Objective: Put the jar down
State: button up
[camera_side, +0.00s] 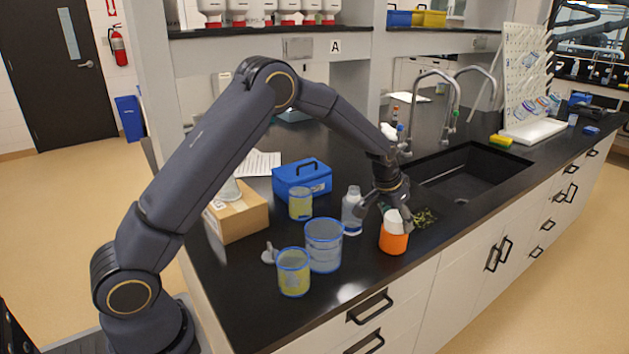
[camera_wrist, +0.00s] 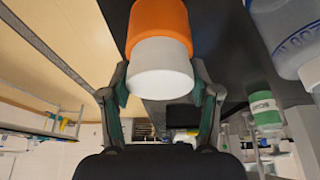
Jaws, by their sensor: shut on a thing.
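The jar is orange with a white lid. In the side view the jar (camera_side: 394,242) is upright near the front edge of the black counter (camera_side: 345,288), left of the sink. My gripper (camera_side: 394,216) is above it with its fingers around the white lid. In the wrist view the jar (camera_wrist: 160,22) is at the top, its lid between the two fingers of my gripper (camera_wrist: 162,88). I cannot tell whether the jar's base touches the counter.
A clear bottle (camera_side: 352,212) stands just left of the jar. Blue-rimmed beakers (camera_side: 323,245) stand farther left. A blue box (camera_side: 302,180) and a cardboard box (camera_side: 237,215) are behind them.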

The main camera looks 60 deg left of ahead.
jog(key=o, duration=1.2)
jog(key=shift+f, duration=0.1)
jog(key=shift+c, duration=0.2)
jog(key=s+d+r, duration=0.1)
jog(key=s+r, duration=1.4)
jog(key=r, duration=0.4)
jog(key=s+d+f+t, duration=0.1)
jog(key=s, duration=2.1)
jog(key=shift+f, duration=0.15)
